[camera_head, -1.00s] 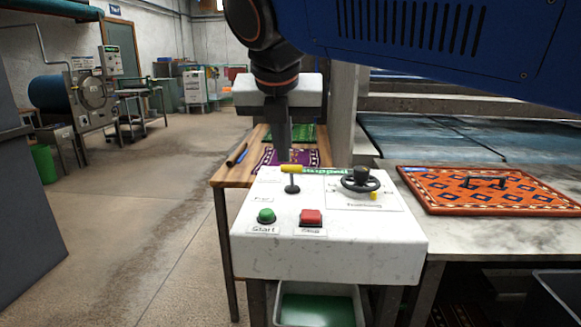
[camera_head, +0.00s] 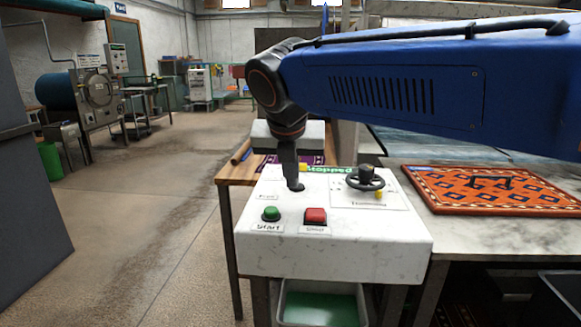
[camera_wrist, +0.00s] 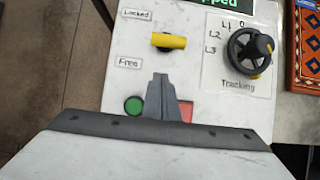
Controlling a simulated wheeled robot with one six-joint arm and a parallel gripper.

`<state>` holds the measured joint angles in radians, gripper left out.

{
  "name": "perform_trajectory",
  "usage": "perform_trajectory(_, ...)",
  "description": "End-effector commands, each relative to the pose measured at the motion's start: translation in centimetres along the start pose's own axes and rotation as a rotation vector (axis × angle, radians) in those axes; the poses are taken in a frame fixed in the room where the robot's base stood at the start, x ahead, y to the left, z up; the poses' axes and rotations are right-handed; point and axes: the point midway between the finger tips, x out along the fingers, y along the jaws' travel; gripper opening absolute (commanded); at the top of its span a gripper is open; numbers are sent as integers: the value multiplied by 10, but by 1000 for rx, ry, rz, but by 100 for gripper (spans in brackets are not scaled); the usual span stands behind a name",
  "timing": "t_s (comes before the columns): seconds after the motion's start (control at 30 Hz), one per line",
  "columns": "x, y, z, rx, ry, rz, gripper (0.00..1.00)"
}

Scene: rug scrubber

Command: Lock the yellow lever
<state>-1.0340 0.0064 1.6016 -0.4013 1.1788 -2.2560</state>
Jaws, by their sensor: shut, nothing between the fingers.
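The yellow lever (camera_wrist: 168,41) is a short yellow bar on a dark stem on the white control panel (camera_wrist: 135,85). In the wrist view it lies between the "Locked" label (camera_wrist: 135,14) above and the "Free" label (camera_wrist: 128,63) below. I cannot tell which position it is in. My gripper (camera_wrist: 160,77) is shut and empty, with its tips just below the lever, on the "Free" side. In the head view my gripper (camera_head: 295,186) is low over the panel and hides most of the lever; only its yellow end (camera_head: 304,167) shows. Contact cannot be told.
A green start button (camera_head: 271,214) and a red button (camera_head: 315,216) sit on the near side of the panel. A black tracking handwheel (camera_head: 365,179) stands to the lever's right. An orange patterned rug (camera_head: 480,188) lies farther right.

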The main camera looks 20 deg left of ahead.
Motion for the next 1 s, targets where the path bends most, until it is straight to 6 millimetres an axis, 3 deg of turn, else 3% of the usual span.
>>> perform_trajectory(0.1, 2, 0, 16, 3, -2, 1, 0)
perform_trajectory(0.33, 6, 0, 33, 1, -2, 1, 0)
perform_trajectory(1.0, 0, 3, 30, 1, 40, 2, 0)
